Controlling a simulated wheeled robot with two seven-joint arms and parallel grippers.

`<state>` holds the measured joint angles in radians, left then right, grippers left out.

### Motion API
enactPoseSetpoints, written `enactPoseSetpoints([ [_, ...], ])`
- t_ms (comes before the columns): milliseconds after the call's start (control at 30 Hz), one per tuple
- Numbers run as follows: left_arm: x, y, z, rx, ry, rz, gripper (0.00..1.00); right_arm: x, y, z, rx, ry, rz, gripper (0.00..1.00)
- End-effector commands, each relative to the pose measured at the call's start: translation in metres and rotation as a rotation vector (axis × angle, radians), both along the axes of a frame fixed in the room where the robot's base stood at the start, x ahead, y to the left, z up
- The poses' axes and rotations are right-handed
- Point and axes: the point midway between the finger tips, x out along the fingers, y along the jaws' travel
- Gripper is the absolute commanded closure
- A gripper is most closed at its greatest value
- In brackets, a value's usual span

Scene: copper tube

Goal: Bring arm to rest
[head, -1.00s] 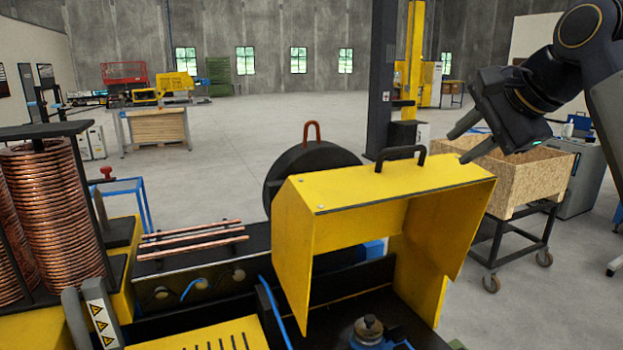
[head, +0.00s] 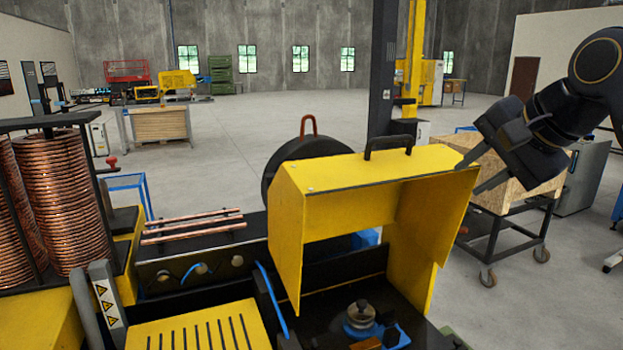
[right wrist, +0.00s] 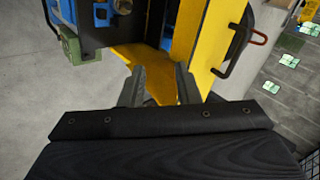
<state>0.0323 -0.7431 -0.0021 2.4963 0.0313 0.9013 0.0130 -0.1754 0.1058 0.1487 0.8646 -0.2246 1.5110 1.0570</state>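My right gripper (head: 468,177) hangs at the right of the head view, next to the right end of the yellow machine cover (head: 375,175). Its two fingers are apart with nothing between them. The right wrist view also shows the open fingers (right wrist: 158,86), with the yellow cover (right wrist: 196,40) beyond them. I cannot tell how close the fingers are to the cover. My left gripper is in neither view. Three copper tubes (head: 192,225) lie on the black bed of the machine at left centre.
Copper coils (head: 62,200) stand at the left. The cover's black handle (head: 388,140) sticks up on top. A wooden crate on a wheeled cart (head: 520,190) stands behind my right gripper.

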Motion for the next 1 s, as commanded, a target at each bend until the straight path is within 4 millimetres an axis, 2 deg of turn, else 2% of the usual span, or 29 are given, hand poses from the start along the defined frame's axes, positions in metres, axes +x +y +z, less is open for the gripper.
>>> enactPoseSetpoints([
  [167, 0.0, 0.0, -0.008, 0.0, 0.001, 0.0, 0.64, -0.027, -0.004, -0.044, -0.099, -0.004, 0.101, 0.71],
  [267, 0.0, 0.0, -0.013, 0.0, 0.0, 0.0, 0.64, -0.052, -0.006, -0.084, -0.167, -0.005, 0.185, 0.71],
  [467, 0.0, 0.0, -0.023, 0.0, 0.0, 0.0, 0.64, -0.115, -0.003, -0.19, -0.288, -0.009, 0.368, 0.71],
  [600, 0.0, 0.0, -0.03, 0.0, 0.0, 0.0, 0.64, -0.163, 0.008, -0.27, -0.341, -0.013, 0.485, 0.71],
  [700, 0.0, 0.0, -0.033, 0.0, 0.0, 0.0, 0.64, -0.193, 0.019, -0.32, -0.366, -0.021, 0.553, 0.71],
  [833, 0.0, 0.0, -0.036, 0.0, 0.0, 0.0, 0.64, -0.221, 0.031, -0.365, -0.386, -0.03, 0.616, 0.71],
  [900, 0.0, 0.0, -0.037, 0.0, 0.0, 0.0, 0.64, -0.23, 0.035, -0.379, -0.392, -0.034, 0.635, 0.71],
  [1000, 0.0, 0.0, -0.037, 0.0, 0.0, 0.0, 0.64, -0.235, 0.038, -0.388, -0.397, -0.037, 0.648, 0.71],
])
